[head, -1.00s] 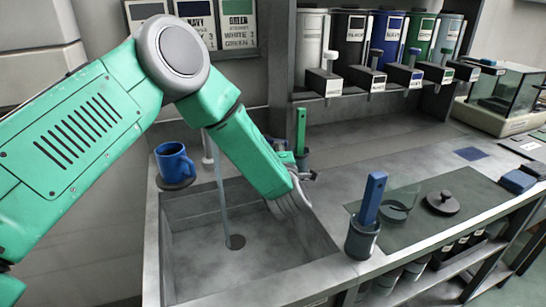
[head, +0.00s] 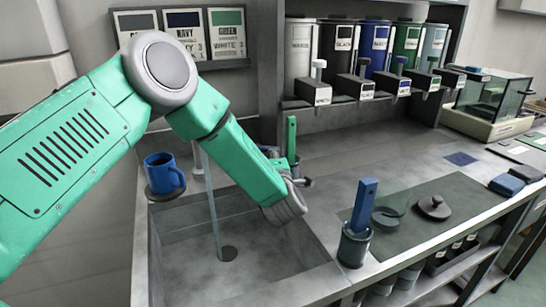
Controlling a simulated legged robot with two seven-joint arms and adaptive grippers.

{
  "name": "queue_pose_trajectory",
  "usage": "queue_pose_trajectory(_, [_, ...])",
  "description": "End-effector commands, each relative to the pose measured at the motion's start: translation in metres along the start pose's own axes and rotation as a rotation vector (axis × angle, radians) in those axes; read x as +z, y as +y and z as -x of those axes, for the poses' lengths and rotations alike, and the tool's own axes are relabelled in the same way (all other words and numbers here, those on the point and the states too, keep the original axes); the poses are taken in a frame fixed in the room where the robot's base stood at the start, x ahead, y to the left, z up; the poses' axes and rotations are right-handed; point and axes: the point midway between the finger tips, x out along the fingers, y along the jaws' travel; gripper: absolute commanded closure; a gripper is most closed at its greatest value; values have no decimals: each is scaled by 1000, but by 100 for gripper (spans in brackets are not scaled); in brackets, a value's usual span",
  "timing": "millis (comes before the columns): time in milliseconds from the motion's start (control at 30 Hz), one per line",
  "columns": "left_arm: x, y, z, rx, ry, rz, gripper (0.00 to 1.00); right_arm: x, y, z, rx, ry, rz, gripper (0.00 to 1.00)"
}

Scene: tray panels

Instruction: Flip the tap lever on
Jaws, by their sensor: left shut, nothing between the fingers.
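My left arm reaches in from the left over the sink (head: 170,262). My left gripper (head: 304,182) is at the sink's back right corner, shut with nothing in it, and its fingers are mostly hidden by the wrist. A thin pale stream of water (head: 213,205) runs down behind my forearm to the round drain (head: 228,253). The tap's spout and lever are hidden behind my arm, so I cannot tell the lever's position or whether the gripper touches it. My right gripper is out of view.
A blue mug (head: 163,173) stands at the sink's left back edge. A cup with a blue-handled tool (head: 355,240) stands right of the sink, near a dark mat (head: 450,203) with a black lid (head: 433,207). A green-handled tool (head: 291,138) stands behind my gripper. Canisters (head: 299,47) line the shelf.

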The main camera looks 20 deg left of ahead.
Motion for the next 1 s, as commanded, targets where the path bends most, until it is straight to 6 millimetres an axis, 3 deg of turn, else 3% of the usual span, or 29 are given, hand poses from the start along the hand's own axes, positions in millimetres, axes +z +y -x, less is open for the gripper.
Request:
queue_pose_trajectory(167, [1, 0, 23, -2, -4, 0, 100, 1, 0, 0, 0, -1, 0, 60])
queue_pose_trajectory(400, [2, -1, 75, -3, -4, -1, 100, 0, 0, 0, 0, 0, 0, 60])
queue_pose_trajectory(600, [2, -2, 106, -2, -3, -1, 100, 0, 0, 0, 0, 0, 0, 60])
queue_pose_trajectory(1000, [1, -2, 117, -1, 0, 0, 100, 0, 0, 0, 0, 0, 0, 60])
